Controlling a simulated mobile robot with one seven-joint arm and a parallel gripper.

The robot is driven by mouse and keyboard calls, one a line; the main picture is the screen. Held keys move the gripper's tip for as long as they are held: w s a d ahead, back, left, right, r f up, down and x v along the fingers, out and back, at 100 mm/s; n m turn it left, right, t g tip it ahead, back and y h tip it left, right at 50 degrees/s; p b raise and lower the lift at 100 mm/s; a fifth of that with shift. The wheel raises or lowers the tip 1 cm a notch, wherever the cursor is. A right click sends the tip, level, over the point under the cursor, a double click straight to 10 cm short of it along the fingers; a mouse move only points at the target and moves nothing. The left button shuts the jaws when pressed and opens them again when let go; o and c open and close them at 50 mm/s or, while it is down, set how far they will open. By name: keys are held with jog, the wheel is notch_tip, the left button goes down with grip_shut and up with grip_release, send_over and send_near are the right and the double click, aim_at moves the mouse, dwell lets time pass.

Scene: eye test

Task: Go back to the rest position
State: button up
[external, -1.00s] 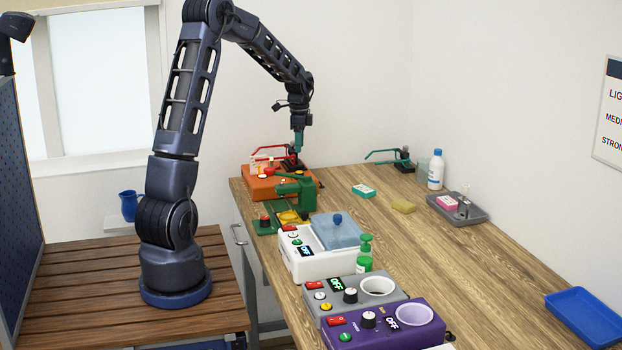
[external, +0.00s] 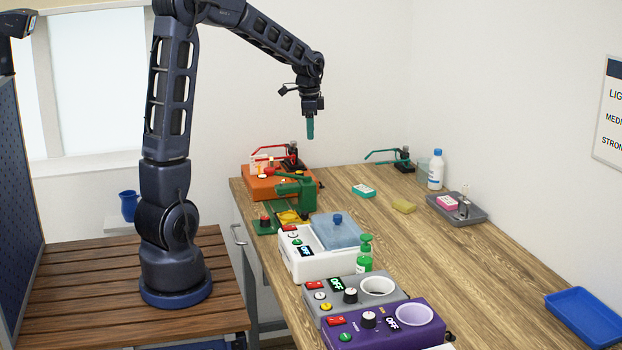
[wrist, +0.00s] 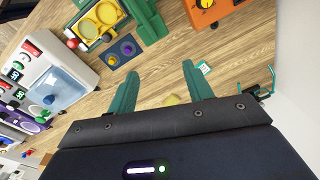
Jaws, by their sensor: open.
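My gripper (external: 310,128) hangs in the air above the far part of the wooden bench, pointing down, with nothing held. In the wrist view its two teal fingers (wrist: 157,90) are spread apart with bench top between them. My arm rises from its round base on the slatted platform at left and bends over toward the bench. The orange device (external: 280,184) and the green device (external: 298,188) stand below and left of the gripper, clear of it.
A white bath with a blue lid (external: 338,232), a grey unit (external: 350,295) and a purple unit (external: 385,328) line the bench's near side. A white bottle (external: 436,171), a grey tray (external: 470,214) and a blue tray (external: 585,318) are further right.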

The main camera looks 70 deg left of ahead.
jog(key=s+d+r+n+t, duration=0.1)
jog(key=s+d+r, duration=0.3)
jog(key=d, duration=0.5)
jog(key=s+d+r+n+t, duration=0.1)
jog(key=s+d+r, duration=0.25)
jog(key=d, duration=0.65)
jog(key=s+d+f+n+t, duration=0.1)
jog(key=s+d+t, duration=0.1)
jog(key=s+d, duration=0.9)
jog(key=s, duration=0.4)
jog(key=shift+s+d+f+n+h, duration=0.2)
jog(key=shift+s+d+n+h, duration=0.1)
jog(key=shift+s+d, duration=0.1)
